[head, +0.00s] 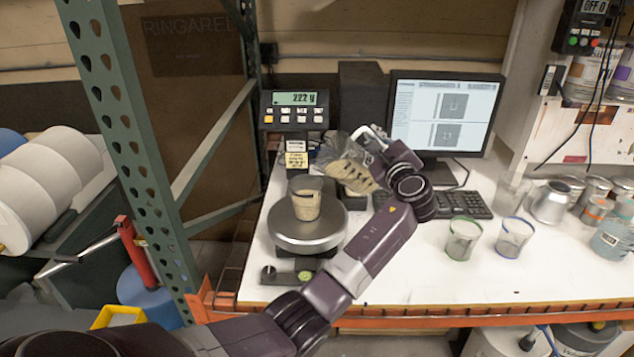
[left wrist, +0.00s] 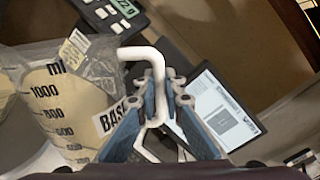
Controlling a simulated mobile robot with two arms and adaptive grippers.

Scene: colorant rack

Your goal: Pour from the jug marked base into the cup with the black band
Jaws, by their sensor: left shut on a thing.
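The jug marked base (left wrist: 75,105) is clear, with a white handle, black ml marks and tan contents. In the head view the jug (head: 350,174) is tilted, its mouth to the left, above and behind the scale. My left gripper (left wrist: 160,98) is shut on its handle; in the head view this gripper (head: 372,146) is at the jug's right side. A clear cup (head: 305,200) with a dark rim band stands upright on the round scale pan (head: 308,240), with tan contents in it. I cannot see a stream between jug and cup. My right gripper is not in view.
The scale display (head: 295,99) reads about 222. A green-banded cup (head: 462,240) and a blue-banded cup (head: 514,238) stand to the right. A monitor (head: 445,112) and keyboard (head: 465,204) are behind.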

